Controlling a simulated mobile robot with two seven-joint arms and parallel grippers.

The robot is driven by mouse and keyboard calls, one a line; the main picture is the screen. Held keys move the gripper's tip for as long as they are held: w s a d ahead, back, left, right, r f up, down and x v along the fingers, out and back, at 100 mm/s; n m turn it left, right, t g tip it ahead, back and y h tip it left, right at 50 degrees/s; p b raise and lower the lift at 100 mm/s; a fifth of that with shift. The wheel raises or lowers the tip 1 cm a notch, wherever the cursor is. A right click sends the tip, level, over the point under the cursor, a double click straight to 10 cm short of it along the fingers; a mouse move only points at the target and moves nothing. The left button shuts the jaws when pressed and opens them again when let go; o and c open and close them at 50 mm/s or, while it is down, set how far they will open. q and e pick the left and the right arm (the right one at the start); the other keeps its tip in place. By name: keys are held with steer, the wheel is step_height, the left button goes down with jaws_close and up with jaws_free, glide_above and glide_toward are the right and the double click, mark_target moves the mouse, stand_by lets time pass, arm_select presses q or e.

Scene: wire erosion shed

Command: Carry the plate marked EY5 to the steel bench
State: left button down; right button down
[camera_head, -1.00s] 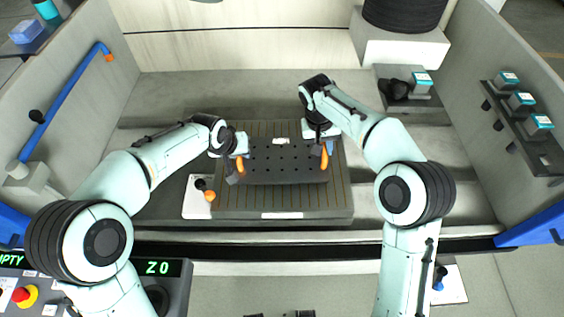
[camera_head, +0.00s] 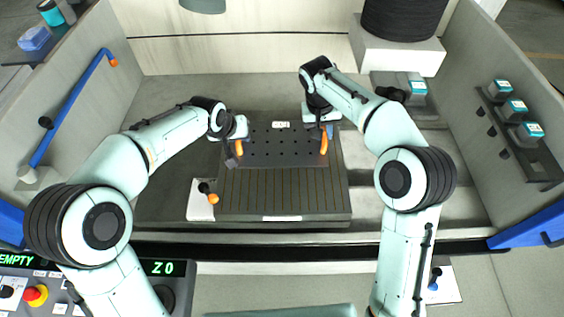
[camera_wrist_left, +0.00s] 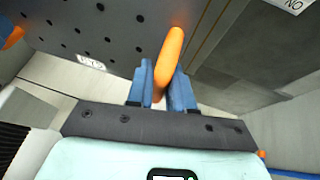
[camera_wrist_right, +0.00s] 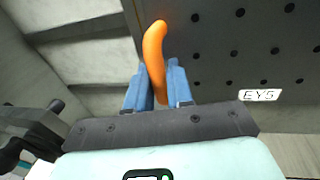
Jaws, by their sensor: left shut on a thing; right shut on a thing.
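The dark plate (camera_head: 280,150) with rows of holes is over the back half of a slotted grey bed (camera_head: 284,192). Its white label (camera_head: 281,124) reads EY5 in the right wrist view (camera_wrist_right: 260,95). My left gripper (camera_head: 238,147) is shut on the plate's left orange handle, which shows in the left wrist view (camera_wrist_left: 168,57). My right gripper (camera_head: 323,137) is shut on the right orange handle, clear in the right wrist view (camera_wrist_right: 154,60). I cannot tell the exact gap between plate and bed. I cannot pick out the steel bench.
Grey tank walls (camera_head: 498,155) rise on both sides. A blue pipe (camera_head: 72,105) runs along the left wall. A white block with a black spool (camera_head: 405,20) stands at the back right.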

mark_target(241, 151)
arm_select(q)
steer(key=shift+r, duration=0.1)
arm_select(e)
steer(key=shift+w, duration=0.1)
